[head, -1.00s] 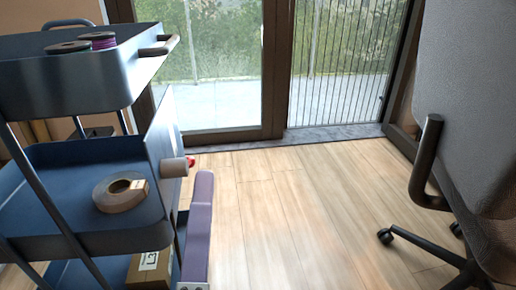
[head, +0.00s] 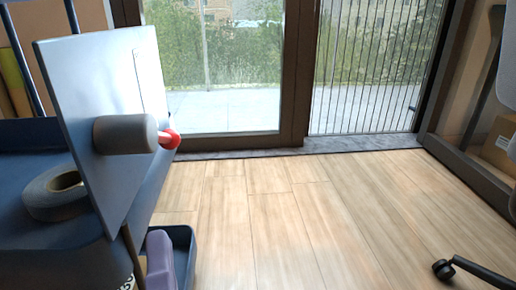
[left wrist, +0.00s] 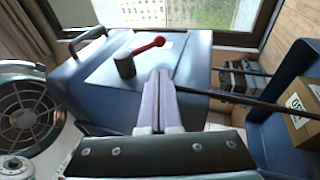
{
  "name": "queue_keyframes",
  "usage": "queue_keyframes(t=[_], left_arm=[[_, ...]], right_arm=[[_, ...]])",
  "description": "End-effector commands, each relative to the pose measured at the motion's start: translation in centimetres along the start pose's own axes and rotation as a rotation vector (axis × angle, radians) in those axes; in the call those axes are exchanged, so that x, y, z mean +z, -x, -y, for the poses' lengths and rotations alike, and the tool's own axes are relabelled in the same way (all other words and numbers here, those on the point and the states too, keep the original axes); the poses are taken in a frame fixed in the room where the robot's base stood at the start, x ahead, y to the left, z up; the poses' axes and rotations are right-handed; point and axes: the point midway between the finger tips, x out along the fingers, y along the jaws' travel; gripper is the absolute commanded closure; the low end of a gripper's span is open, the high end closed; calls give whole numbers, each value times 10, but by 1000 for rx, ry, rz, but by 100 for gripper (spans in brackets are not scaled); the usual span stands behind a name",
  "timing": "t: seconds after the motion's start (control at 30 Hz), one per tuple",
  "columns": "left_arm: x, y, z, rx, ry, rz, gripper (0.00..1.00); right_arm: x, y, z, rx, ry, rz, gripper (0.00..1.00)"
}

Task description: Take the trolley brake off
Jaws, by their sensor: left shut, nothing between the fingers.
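The blue trolley (head: 40,135) is close on the left of the head view. A pale upright panel (head: 90,75) on its side carries a grey cylinder (head: 122,134) with a red-knobbed lever (head: 169,139) at its end. In the left wrist view the grey cylinder (left wrist: 125,65) stands out from the panel, and the red lever (left wrist: 148,46) points to the right. My left gripper (head: 159,258), with purple fingers, is below the lever in the head view. Its fingers (left wrist: 159,84) are shut and empty, apart from the lever. My right gripper is not in view.
A tape roll (head: 56,193) lies on the trolley shelf. The wooden floor (head: 290,220) is clear in the middle. A chair's caster (head: 443,269) is at lower right. A fan (left wrist: 25,112) shows at left in the left wrist view.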

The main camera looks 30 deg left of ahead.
Motion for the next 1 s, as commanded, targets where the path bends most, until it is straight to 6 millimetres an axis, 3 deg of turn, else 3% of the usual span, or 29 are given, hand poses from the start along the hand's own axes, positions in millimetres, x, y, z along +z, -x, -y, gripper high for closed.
queue_keyframes(t=[0.23, 0.7, 1.0], left_arm=[[0, -13, 0, 2, -1, 0, 100], [0, -90, 1, 2, -1, 0, 100], [0, -101, 0, 0, -2, 1, 100]], right_arm=[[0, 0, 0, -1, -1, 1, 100], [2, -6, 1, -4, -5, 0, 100], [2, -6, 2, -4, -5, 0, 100]])
